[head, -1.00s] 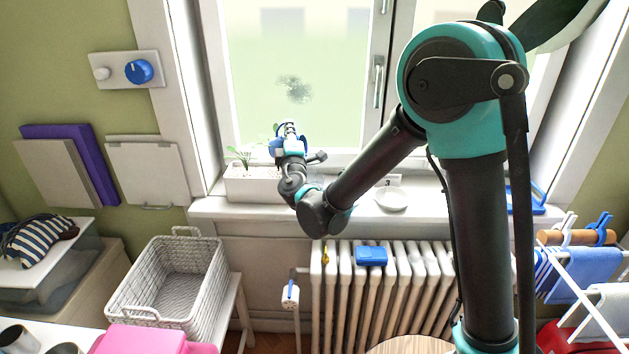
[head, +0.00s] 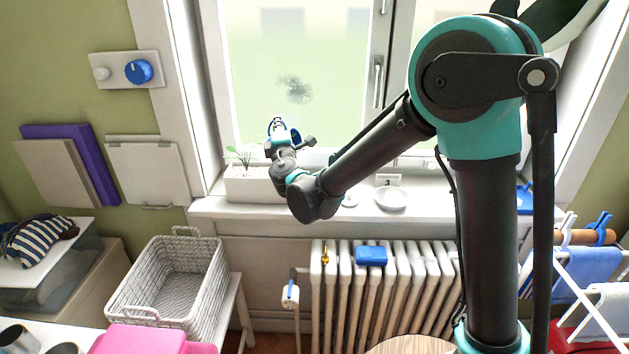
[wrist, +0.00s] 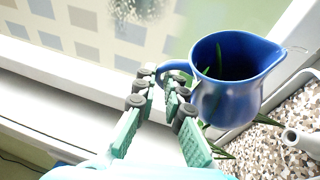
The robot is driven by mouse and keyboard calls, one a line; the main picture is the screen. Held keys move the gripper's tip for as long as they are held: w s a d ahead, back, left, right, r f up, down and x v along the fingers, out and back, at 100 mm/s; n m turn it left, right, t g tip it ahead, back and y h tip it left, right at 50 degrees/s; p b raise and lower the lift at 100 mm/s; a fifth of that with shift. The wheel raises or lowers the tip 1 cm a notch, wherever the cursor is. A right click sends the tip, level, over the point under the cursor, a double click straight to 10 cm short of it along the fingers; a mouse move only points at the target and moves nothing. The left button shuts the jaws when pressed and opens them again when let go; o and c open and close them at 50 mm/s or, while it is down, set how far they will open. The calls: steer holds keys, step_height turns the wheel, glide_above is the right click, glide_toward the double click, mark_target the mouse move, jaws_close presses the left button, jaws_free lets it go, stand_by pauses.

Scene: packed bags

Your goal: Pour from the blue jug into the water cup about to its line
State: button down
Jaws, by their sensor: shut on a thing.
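The blue jug (wrist: 229,88) fills the right of the wrist view, with its spout to the right and its dark inside showing, a green leaf across the opening. My gripper (wrist: 163,92) is shut on the jug's handle. In the head view the jug (head: 292,133) is small and partly hidden by my gripper (head: 281,143), above the planter on the window sill. A thin pale line shows beside the spout; I cannot tell what it is. I cannot pick out the water cup or its line in either view.
The planter (head: 250,188) with pebbles and plants stands close beneath the jug, against the window. A white dish (head: 391,198) sits on the sill to the right. The radiator (head: 385,290), with a blue sponge-like block (head: 371,256), is below. A wicker basket (head: 175,285) stands at lower left.

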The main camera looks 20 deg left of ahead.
steer(key=shift+a+f+n+g, duration=0.45)
steer(key=shift+f+n, duration=0.15)
steer(key=shift+n, duration=0.2)
steer(key=shift+a+r+n+g, duration=0.2)
steer(key=shift+a+n+g, duration=0.35)
steer(key=shift+n, duration=0.35)
steer(key=shift+a, duration=0.1)
stand_by(0.9)
steer(key=shift+a+n, duration=0.3)
steer(key=shift+n, duration=0.3)
steer(key=shift+a+f+n+g+h, duration=0.2)
steer(key=shift+a+n+g+h, duration=0.3)
steer(key=shift+a+n, duration=0.35)
steer(key=shift+w+a+f+n+g+h+b, duration=0.1)
steer(key=shift+a+f+n+g+h, duration=0.2)
steer(key=shift+a+f+n+h, duration=0.4)
steer(key=shift+s+a+f+n+g+h+b, duration=0.15)
steer(key=shift+a+f+n+g, duration=0.2)
steer(key=shift+a+n, duration=0.35)
steer(key=shift+w+a+f+n+g+h+b, duration=0.2)
steer(key=shift+a+f+n+h, duration=0.35)
steer(key=shift+a, duration=0.4)
